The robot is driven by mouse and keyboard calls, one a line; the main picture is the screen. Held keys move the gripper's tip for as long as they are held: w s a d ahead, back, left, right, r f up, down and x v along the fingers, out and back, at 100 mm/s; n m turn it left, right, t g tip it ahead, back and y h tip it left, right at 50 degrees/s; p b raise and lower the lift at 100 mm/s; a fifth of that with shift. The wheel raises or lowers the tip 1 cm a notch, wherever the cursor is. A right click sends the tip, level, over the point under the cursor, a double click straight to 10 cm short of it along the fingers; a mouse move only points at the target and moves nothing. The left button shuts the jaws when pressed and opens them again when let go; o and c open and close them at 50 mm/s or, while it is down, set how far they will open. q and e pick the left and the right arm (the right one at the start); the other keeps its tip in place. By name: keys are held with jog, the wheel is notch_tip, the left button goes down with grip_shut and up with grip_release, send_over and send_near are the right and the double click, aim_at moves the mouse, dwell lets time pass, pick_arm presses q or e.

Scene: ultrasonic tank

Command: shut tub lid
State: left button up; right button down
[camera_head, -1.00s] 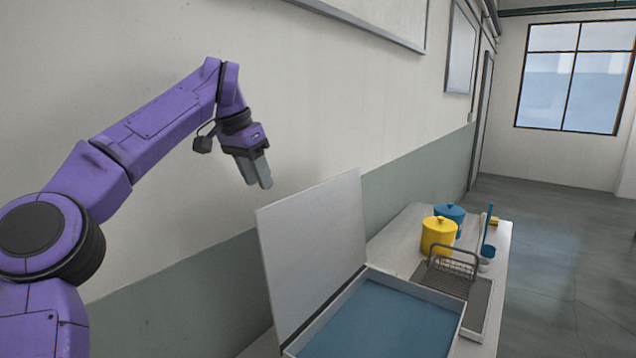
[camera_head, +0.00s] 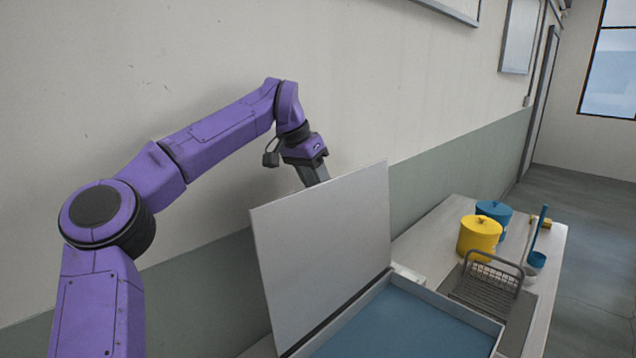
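The tub (camera_head: 468,316) is a rectangular tank of blue liquid on the table, at the bottom of the view. Its flat pale grey lid (camera_head: 325,245) stands up, nearly upright, along the left side of the tub. My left gripper (camera_head: 318,178) is above and behind the lid's top edge, on the wall side. The lid hides part of its fingertips. The fingers look closed together with nothing visible between them. I cannot tell whether it touches the lid. My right gripper is out of view.
A yellow pot (camera_head: 479,238), a blue pot (camera_head: 495,211) and a small cup with a blue-handled tool (camera_head: 535,260) are farther back. The wall runs close behind my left arm.

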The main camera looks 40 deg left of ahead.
pick_arm(q)
jog(key=shift+w+d+f, duration=0.1)
jog(key=shift+w+f, duration=0.25)
jog(key=shift+f, duration=0.05)
jog(key=shift+s+r, duration=0.15)
jog(key=shift+s, duration=0.35)
grip_shut()
jog(key=shift+d+b, duration=0.25)
jog(key=shift+b, duration=0.25)
jog(key=s+d+m+y+b, duration=0.1)
jog(key=d+y+b, duration=0.5)
jog(key=d+b, duration=0.7)
jog(key=d, duration=0.5)
jog(key=shift+s+d+f+t+y, duration=0.25)
jog(key=shift+f+t+y, duration=0.15)
